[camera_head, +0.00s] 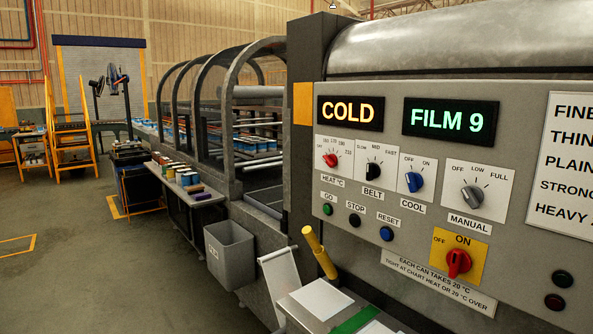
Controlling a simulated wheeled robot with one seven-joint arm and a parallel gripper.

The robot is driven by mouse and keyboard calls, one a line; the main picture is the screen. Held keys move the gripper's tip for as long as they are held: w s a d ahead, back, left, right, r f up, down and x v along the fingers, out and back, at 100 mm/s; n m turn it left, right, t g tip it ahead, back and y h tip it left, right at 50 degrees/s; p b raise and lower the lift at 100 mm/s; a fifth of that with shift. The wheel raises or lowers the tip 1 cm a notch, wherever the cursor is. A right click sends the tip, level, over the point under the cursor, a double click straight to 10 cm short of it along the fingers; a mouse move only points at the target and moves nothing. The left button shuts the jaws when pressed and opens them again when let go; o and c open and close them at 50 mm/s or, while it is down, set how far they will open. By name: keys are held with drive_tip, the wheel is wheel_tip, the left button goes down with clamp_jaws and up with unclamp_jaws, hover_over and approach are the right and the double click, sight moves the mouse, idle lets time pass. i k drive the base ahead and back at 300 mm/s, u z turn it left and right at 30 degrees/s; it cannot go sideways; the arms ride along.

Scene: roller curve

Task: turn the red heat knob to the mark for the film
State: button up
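The red heat knob (330,160) sits on a white plate labelled HEAT °C at the left of the grey control panel (400,270). Small numbers ring the knob, too small to read surely, and I cannot tell exactly which its pointer meets. Above it a display (350,113) reads COLD in orange. A second display (450,120) reads FILM 9 in green. A white chart (573,165) at the right edge lists FINE, THIN, PLAIN, STRONG and HEAVY; its right side is cut off. My gripper is not in view.
Beside the heat knob are the black BELT knob (373,170), blue COOL knob (413,181) and grey MANUAL knob (472,196). Below are buttons and a red ON/OFF switch (458,263). A yellow handle (319,252) stands before the panel. Open floor (100,270) lies left.

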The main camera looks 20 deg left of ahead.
sight(331, 159)
drive_tip(key=u, duration=0.3)
drive_tip(key=k, duration=0.8)
drive_tip(key=u, duration=1.1)
drive_tip(key=i, duration=1.85)
drive_tip(key=z, duration=0.85)
